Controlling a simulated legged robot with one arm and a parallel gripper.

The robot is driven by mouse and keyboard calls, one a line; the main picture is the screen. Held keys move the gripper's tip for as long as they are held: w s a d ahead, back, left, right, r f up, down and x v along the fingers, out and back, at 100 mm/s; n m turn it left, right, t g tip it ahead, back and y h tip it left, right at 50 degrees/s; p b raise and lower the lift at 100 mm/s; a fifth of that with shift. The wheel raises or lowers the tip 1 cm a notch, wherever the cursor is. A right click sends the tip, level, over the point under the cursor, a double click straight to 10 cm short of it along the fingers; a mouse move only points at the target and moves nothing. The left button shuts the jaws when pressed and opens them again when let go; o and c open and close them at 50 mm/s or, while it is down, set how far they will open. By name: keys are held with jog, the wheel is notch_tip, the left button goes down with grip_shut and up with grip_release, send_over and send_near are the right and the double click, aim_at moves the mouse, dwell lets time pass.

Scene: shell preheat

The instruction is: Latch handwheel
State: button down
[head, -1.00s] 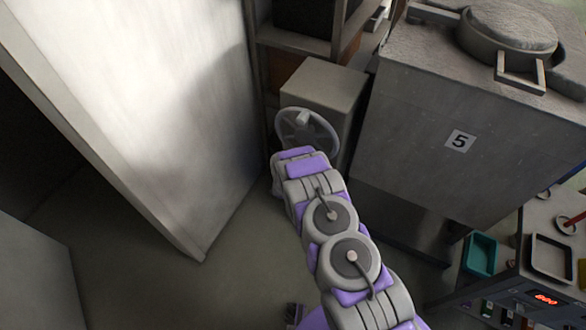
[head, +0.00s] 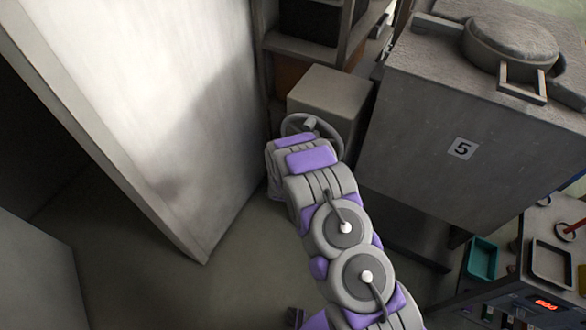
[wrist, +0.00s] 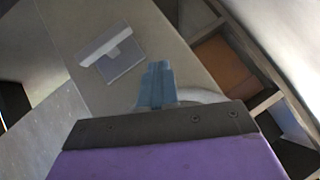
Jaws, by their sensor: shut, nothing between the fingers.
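The grey handwheel (head: 311,123) stands upright at the front of a grey box (head: 332,92) in the head view. My arm's front end covers its lower part. In the wrist view my gripper (wrist: 157,86) shows as narrow blue-grey fingers, shut and with nothing between them. A pale curved piece (wrist: 203,95), which looks like the handwheel's rim, shows just right of and behind the fingers, partly hidden by my gripper's body. I cannot tell whether the fingers touch it. In the head view the fingers are hidden behind my arm.
A tall pale panel (head: 175,120) stands close on the left. A large grey cabinet marked 5 (head: 430,130) stands on the right, with a round lidded pot (head: 510,42) on top. Shelving (head: 345,30) is behind. A teal tray (head: 482,257) lies lower right. Floor (head: 150,265) is clear at lower left.

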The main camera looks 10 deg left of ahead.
jog(key=shift+s+a+r, duration=0.3)
jog(key=shift+s+r, duration=0.2)
jog(key=shift+s+a+r, duration=0.25)
jog(key=shift+s+r, duration=0.2)
jog(key=shift+r, duration=0.05)
jog(key=shift+d+r, duration=0.1)
jog(key=shift+d, duration=0.1)
